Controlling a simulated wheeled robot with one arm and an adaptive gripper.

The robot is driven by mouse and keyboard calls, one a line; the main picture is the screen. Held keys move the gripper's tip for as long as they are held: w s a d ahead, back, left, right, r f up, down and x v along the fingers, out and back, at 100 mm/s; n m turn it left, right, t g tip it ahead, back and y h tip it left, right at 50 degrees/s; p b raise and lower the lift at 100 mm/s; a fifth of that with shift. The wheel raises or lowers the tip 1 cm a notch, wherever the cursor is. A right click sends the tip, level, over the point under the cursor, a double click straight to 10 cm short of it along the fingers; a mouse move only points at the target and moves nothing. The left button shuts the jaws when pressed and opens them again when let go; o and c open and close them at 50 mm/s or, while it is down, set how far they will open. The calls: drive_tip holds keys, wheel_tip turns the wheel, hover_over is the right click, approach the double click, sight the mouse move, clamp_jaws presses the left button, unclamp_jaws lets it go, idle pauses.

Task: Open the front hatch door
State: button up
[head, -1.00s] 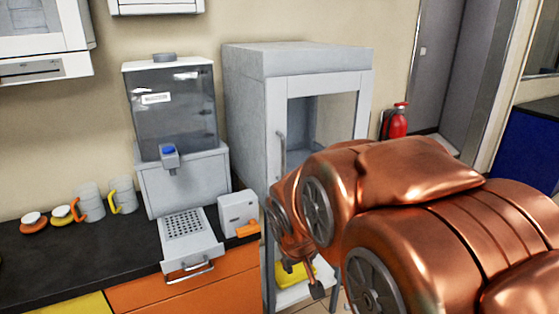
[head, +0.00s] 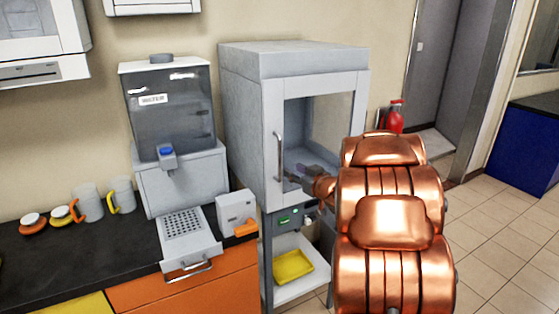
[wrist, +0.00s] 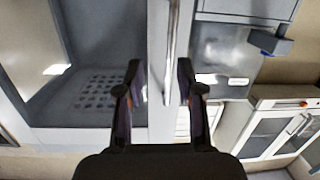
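The front hatch door (head: 273,140) is the grey-framed glass door of the tall grey cabinet, and it looks shut. Its vertical metal bar handle (head: 279,150) is on the door's left side in the head view. My gripper (head: 296,174) is at the lower part of the handle, partly hidden by my arm. In the wrist view my gripper (wrist: 160,82) is open, with one dark finger on each side of the line of the handle (wrist: 171,50). I cannot tell whether the fingers reach around the bar or stop short of it. Nothing is held.
A water dispenser (head: 172,110) stands on the dark counter (head: 110,245) left of the cabinet, with a small white box (head: 236,211) between. Several cups stand further left. A yellow tray (head: 293,265) lies on the shelf below. Open tiled floor (head: 485,250) is at the right.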

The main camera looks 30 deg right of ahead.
drive_tip(key=t+y, duration=0.1)
drive_tip(key=y, duration=0.1)
drive_tip(key=p, duration=0.3)
hover_over(280, 179)
drive_tip(key=shift+w+d+r+n+t, duration=0.15)
drive_tip(key=shift+w+r+n+t, duration=0.15)
drive_tip(key=shift+r, duration=0.1)
clamp_jaws()
idle(0.3)
idle(0.4)
